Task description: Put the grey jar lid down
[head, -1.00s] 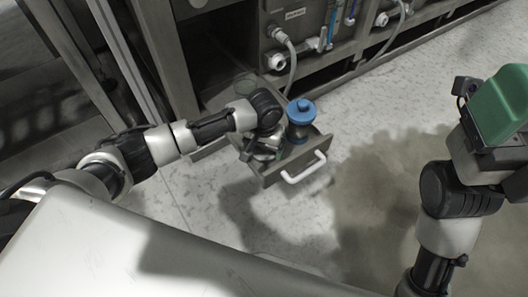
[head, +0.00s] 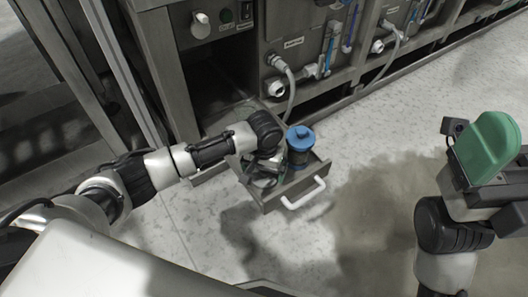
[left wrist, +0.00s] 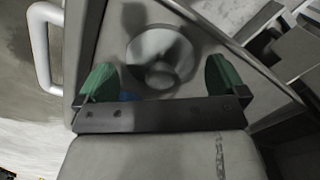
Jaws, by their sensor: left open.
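The grey jar lid (left wrist: 160,55) shows in the left wrist view as a round grey disc with a smaller round in its middle. It lies inside the pulled-out drawer (head: 318,172), just beyond my left fingertips. My left gripper (left wrist: 160,80) is open, with green fingertips apart on either side and nothing seen held between them. In the head view my left gripper (head: 262,172) is over the left part of the drawer, and my arm hides the lid there. My right gripper (head: 490,150) is raised at the right; only one green finger side shows clearly.
A jar with a blue lid (head: 300,133) stands in the drawer beside my left gripper. The white drawer handle (head: 304,194) faces the front. The washer cabinet (head: 300,45) with hoses and fittings stands behind. The floor (head: 390,110) to the right is clear.

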